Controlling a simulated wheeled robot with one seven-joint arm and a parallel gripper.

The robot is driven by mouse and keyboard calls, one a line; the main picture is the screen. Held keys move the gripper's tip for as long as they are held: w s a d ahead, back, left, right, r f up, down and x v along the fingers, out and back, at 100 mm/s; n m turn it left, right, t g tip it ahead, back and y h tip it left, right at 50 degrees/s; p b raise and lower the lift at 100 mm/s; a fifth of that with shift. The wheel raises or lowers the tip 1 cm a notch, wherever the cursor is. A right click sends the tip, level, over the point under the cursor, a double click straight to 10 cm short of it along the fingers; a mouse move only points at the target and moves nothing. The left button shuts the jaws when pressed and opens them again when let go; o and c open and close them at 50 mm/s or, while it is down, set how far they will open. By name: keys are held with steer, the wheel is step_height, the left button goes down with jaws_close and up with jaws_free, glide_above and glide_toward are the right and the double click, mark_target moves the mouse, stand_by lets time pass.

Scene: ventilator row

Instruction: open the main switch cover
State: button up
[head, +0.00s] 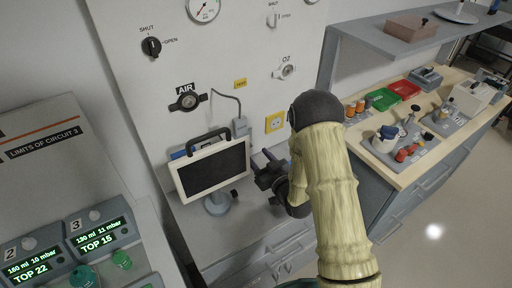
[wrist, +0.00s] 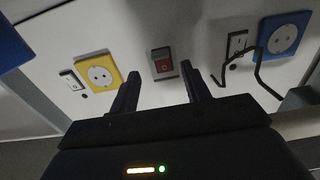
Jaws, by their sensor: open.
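The main switch is a small red rocker (wrist: 165,66) in a dark frame on the pale wall panel, in the wrist view. A grey strip shows along its upper edge; I cannot tell whether this is the cover or how it stands. In the head view I cannot make the switch out. My gripper (wrist: 160,71) is open and empty, its two dark fingers pointing at the panel on either side of the switch, apparently short of it. In the head view my gripper (head: 262,160) is just right of the monitor, partly hidden by my arm.
A yellow socket (wrist: 100,74) and a blue socket (wrist: 284,34) flank the switch in the wrist view. In the head view a monitor (head: 212,168) stands close to my gripper, and a bench (head: 395,180) lies at the right.

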steer(key=x, duration=0.4)
steer(key=shift+w+a+p, duration=0.25)
steer(key=shift+w+p, duration=0.1)
steer(key=shift+p, duration=0.05)
steer(key=shift+c, duration=0.2)
